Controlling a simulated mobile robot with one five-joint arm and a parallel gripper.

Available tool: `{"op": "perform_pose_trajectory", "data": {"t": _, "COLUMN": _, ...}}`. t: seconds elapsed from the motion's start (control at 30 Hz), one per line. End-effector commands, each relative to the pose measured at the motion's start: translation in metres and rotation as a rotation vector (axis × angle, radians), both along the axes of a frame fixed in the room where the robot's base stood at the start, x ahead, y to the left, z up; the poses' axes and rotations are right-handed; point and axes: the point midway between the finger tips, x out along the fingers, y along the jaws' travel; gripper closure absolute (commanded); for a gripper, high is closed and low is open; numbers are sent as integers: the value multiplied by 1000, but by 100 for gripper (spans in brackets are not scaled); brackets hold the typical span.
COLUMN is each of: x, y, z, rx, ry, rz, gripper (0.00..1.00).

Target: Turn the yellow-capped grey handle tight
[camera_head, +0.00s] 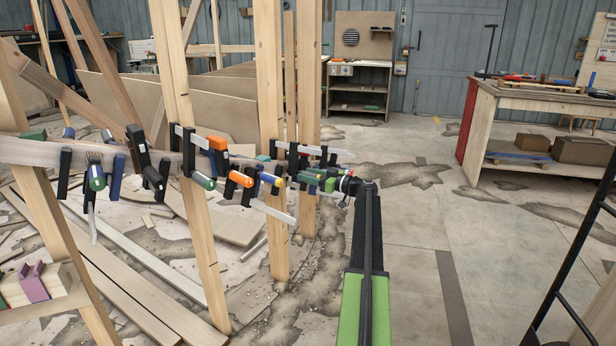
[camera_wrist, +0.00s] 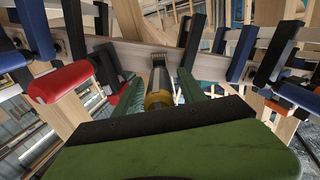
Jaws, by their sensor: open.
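The yellow-capped grey handle (camera_wrist: 159,100) shows in the wrist view, its yellow end facing the camera. It lies between the two green fingers of my gripper (camera_wrist: 160,86), with a small gap visible at the sides. Its dark clamp bar (camera_wrist: 160,76) rises behind it against the curved wooden stringer (camera_wrist: 138,56). The front body of my gripper hides the near part of the handle. In the head view my gripper (camera_head: 318,180) reaches left to the clamps at the right end of the stringer. I cannot pick out the grey handle clearly there.
Several other clamps crowd the stringer, including an orange-handled one (camera_head: 240,178) and a red-handled one (camera_wrist: 58,82). Upright timber posts (camera_head: 270,120) stand close by. A workbench (camera_head: 540,100) is at the right. A black ladder (camera_head: 580,240) stands at the right edge. The floor between is open.

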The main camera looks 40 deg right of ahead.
Motion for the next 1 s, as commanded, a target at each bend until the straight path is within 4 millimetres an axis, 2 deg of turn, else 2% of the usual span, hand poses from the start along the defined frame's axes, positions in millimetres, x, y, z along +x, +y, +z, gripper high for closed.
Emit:
{"op": "perform_pose_trajectory", "data": {"t": 0.07, "x": 0, "y": 0, "z": 0, "rx": 0, "ry": 0, "rz": 0, "gripper": 55}}
{"op": "perform_pose_trajectory", "data": {"t": 0.4, "x": 0, "y": 0, "z": 0, "rx": 0, "ry": 0, "rz": 1, "gripper": 99}}
{"op": "perform_pose_trajectory", "data": {"t": 0.77, "x": 0, "y": 1, "z": 0, "rx": 20, "ry": 5, "rz": 1, "gripper": 100}}
{"op": "perform_pose_trajectory", "data": {"t": 1.0, "x": 1, "y": 0, "z": 0, "rx": 132, "ry": 35, "rz": 1, "gripper": 100}}
